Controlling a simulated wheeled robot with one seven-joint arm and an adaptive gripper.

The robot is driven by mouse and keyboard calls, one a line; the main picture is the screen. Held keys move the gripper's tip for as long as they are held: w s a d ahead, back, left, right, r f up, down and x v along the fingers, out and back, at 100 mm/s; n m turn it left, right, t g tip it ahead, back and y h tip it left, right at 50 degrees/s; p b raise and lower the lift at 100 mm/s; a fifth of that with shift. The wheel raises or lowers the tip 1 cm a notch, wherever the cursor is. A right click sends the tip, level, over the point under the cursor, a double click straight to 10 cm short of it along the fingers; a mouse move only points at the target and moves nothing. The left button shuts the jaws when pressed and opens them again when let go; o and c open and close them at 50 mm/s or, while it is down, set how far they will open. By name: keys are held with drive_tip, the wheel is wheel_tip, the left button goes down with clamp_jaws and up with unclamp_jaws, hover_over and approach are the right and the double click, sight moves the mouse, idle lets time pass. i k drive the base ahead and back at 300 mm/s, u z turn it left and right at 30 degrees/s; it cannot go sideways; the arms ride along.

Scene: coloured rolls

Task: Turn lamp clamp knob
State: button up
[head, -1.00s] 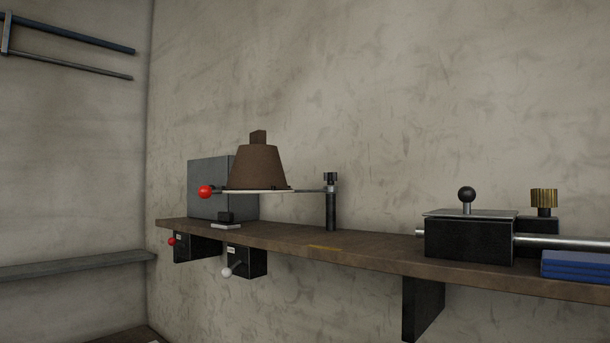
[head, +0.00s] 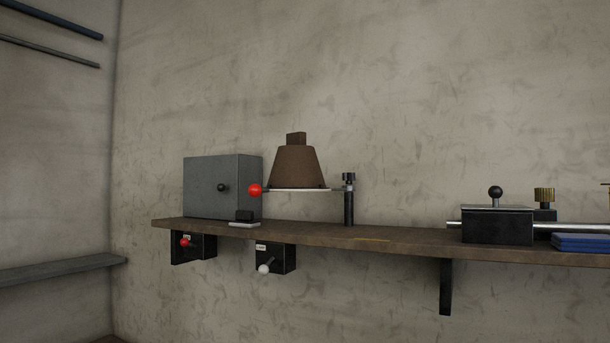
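No part is clearly marked as the lamp clamp knob. A brown tapered body (head: 297,167), like a lamp shade, sits on a thin plate with a red ball (head: 255,190) at its left end. The plate meets a dark upright post (head: 349,207) topped by a small black knob (head: 348,177). Farther right, a ribbed brass knob (head: 544,195) stands on a black block behind a black clamp-like box (head: 497,226) with a black ball handle (head: 495,192). I cannot tell which knob is the lamp clamp's. My gripper is not in view.
All stand on a brown wall shelf (head: 420,242). A grey box (head: 206,187) is at its left. Two black lever boxes, one with a red ball (head: 185,242) and one with a white ball (head: 264,269), hang below. Blue slabs (head: 585,242) lie at right.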

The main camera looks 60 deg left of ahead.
sight(349, 177)
drive_tip(key=u, duration=1.6)
